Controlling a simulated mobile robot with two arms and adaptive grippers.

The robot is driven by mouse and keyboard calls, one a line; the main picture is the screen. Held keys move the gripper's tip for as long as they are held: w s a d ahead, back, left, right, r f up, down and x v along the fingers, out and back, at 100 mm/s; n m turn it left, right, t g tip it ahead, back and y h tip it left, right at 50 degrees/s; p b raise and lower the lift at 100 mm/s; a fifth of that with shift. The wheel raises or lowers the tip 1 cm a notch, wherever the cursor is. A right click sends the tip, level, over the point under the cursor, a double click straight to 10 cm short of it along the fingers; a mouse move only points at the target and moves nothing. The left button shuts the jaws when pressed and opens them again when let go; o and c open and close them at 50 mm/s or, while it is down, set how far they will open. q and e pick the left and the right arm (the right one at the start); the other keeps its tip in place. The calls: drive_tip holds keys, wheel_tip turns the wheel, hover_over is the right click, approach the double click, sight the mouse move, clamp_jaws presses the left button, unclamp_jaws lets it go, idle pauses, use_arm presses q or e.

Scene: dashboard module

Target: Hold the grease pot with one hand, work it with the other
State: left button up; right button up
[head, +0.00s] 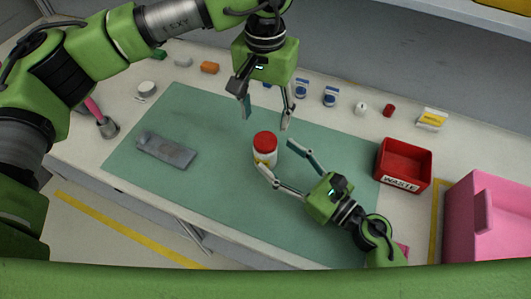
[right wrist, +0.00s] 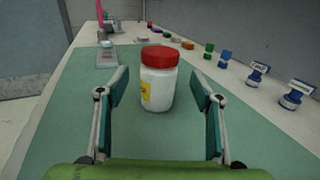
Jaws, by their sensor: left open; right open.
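The grease pot (head: 265,147) is a white jar with a red lid and a yellow label, standing upright on the green mat (head: 215,115). It also shows in the right wrist view (right wrist: 159,85), ahead of and between the open fingers. My right gripper (head: 276,154) is open, with its fingertips close to the pot on either side; I cannot tell if they touch it. In the right wrist view my right gripper (right wrist: 160,95) holds nothing. My left gripper (head: 266,112) is open and empty above the mat, behind the pot, pointing down.
A grey metal block (head: 166,150) lies on the mat at left. A red waste bin (head: 404,165) stands right of the mat, with a pink crate (head: 490,215) beyond. Several small items line the back edge.

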sight(265, 140)
use_arm(q)
drive_tip(key=shift+s, duration=0.1)
use_arm(e)
drive_tip(key=x, duration=0.5)
drive_tip(key=shift+w+a, duration=0.25)
drive_tip(key=shift+s, duration=0.1)
clamp_jaws()
use_arm(q)
drive_tip(key=n, duration=0.4)
drive_tip(key=shift+n, duration=0.4)
drive_tip(key=n, duration=0.5)
drive_tip(key=shift+r+n, duration=0.1)
drive_tip(key=shift+n, duration=0.2)
drive_tip(key=n, duration=0.5)
drive_tip(key=shift+n, duration=0.3)
drive_tip(key=n, duration=0.6)
drive_tip(key=shift+f+n, duration=0.3)
drive_tip(key=shift+f, duration=3.7)
